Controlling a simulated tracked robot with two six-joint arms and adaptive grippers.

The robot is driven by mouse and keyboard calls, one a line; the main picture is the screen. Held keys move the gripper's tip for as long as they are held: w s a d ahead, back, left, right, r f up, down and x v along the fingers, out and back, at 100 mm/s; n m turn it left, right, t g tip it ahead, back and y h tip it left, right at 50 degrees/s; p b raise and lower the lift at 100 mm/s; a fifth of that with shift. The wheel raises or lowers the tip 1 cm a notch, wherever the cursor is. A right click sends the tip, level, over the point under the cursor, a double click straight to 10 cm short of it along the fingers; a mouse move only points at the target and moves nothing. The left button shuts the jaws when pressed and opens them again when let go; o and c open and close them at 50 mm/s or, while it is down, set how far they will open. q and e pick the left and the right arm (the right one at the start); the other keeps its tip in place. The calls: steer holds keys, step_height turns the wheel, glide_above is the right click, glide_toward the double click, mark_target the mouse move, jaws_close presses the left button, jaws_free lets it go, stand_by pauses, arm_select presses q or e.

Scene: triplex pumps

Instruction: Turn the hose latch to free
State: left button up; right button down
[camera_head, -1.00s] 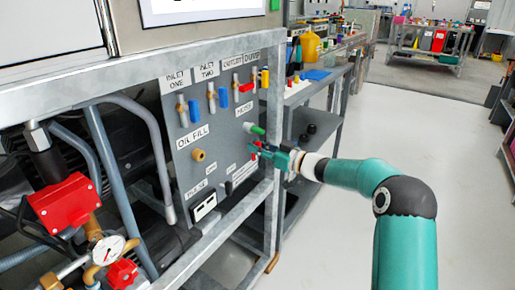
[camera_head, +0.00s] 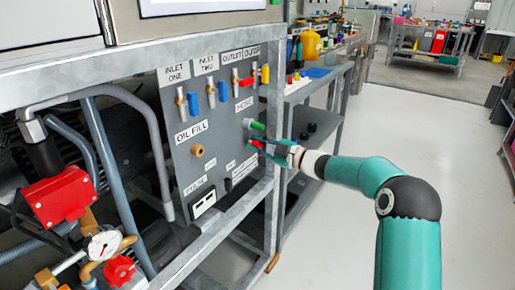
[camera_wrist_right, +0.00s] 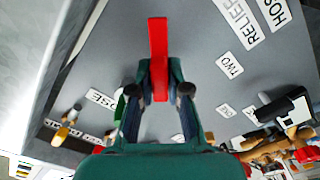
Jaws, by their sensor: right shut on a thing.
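My right gripper (camera_head: 264,146) is at the right side of the grey pump panel (camera_head: 222,150), below the "HOSE" label (camera_head: 244,105). In the right wrist view my right gripper (camera_wrist_right: 159,80) has its dark fingers closed on both sides of a red lever (camera_wrist_right: 158,50), whose end stands out past the fingertips. In the head view only a little of the red lever (camera_head: 257,144) shows, at the fingertips. A green handle (camera_head: 257,126) sits just above it. The lever's base is hidden by the gripper. My left gripper is out of view.
Blue, red and yellow valve handles line the panel's top, with a blue one (camera_head: 223,91) near the middle. The panel's metal frame post (camera_head: 271,190) stands close to my gripper. At lower left are a red box (camera_head: 60,197) and a gauge (camera_head: 103,245). Open floor (camera_head: 415,140) lies right.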

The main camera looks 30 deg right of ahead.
steer(key=n+b, duration=0.1)
steer(key=n, duration=0.1)
steer(key=n+b, duration=0.1)
steer(key=n, duration=0.1)
steer(key=shift+a+f+n, duration=0.15)
steer(key=shift+f+n, duration=0.2)
steer(key=shift+n, duration=0.05)
steer(key=n+b, duration=0.2)
steer(key=n, duration=0.2)
steer(key=shift+f+b, duration=0.1)
steer(key=shift+b, duration=0.25)
steer(key=shift+n, duration=0.3)
steer(key=c, duration=1.1)
jaws_free()
steer(key=shift+c, duration=0.2)
steer(key=shift+s+r, duration=0.1)
steer(key=shift+r, duration=0.1)
